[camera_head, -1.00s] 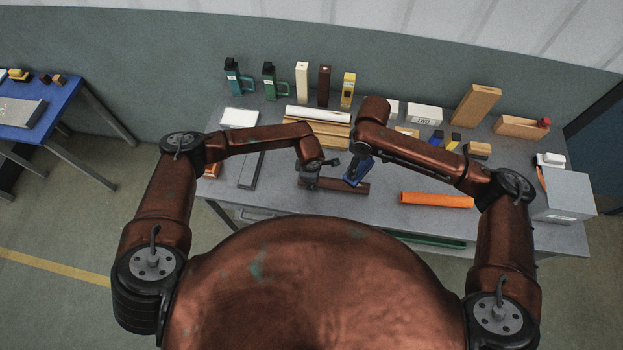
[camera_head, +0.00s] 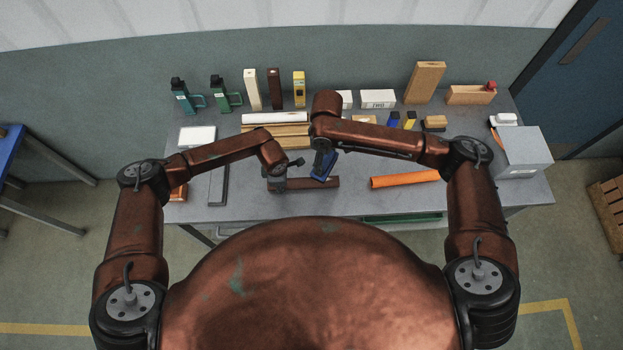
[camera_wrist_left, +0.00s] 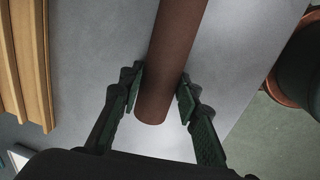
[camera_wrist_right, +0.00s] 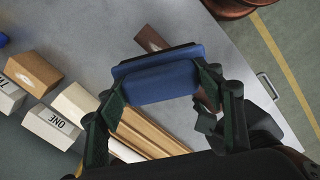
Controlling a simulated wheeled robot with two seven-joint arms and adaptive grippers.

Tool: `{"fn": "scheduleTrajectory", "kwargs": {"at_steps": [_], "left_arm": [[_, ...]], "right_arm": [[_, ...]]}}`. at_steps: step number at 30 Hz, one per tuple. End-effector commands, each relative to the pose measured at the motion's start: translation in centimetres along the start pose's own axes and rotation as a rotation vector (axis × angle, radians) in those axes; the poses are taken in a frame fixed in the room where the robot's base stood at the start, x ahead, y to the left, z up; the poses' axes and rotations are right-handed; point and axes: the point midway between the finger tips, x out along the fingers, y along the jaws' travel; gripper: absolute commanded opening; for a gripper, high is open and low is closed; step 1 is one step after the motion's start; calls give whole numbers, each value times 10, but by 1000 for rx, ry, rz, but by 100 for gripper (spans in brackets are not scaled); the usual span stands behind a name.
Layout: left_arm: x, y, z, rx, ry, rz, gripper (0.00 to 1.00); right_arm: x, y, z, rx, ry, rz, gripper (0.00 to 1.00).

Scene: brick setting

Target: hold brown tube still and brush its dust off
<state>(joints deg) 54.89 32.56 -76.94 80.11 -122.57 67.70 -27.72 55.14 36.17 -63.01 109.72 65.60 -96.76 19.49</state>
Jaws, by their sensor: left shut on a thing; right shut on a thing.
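The brown tube (camera_head: 318,183) lies along the front of the grey workbench. My left gripper (camera_head: 276,182) is shut on its left part. In the left wrist view the two green fingers (camera_wrist_left: 160,92) press on both sides of the tube (camera_wrist_left: 174,45), close to its near end. My right gripper (camera_head: 325,160) is shut on a blue brush (camera_head: 323,168), tilted at the tube's right part. In the right wrist view the brush (camera_wrist_right: 160,78) spans the fingers and partly hides the tube (camera_wrist_right: 150,39). I cannot tell whether the brush touches it, and no dust can be made out.
An orange tube (camera_head: 405,179) lies to the right of the brown tube. Wooden strips (camera_head: 270,131) and a white tube (camera_head: 274,118) lie behind. Bottles, upright blocks and labelled boxes (camera_head: 378,99) line the back. A grey box (camera_head: 523,152) stands at the right end.

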Motion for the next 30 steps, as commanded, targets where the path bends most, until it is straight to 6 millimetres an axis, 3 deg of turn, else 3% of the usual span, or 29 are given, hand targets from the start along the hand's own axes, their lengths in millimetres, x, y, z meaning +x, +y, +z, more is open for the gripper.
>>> {"fn": "scheduleTrajectory", "kwargs": {"at_steps": [14, 24, 30], "left_arm": [[0, 0, 0, 0, -1, 1, 0], [0, 0, 0, 0, -1, 1, 0], [0, 0, 0, 0, -1, 1, 0]], "right_arm": [[1, -2, -4, -65, 1, 2, 38], [6, -15, -26, -562, 3, 15, 38], [8, -19, -33, -750, 1, 20, 38]]}}
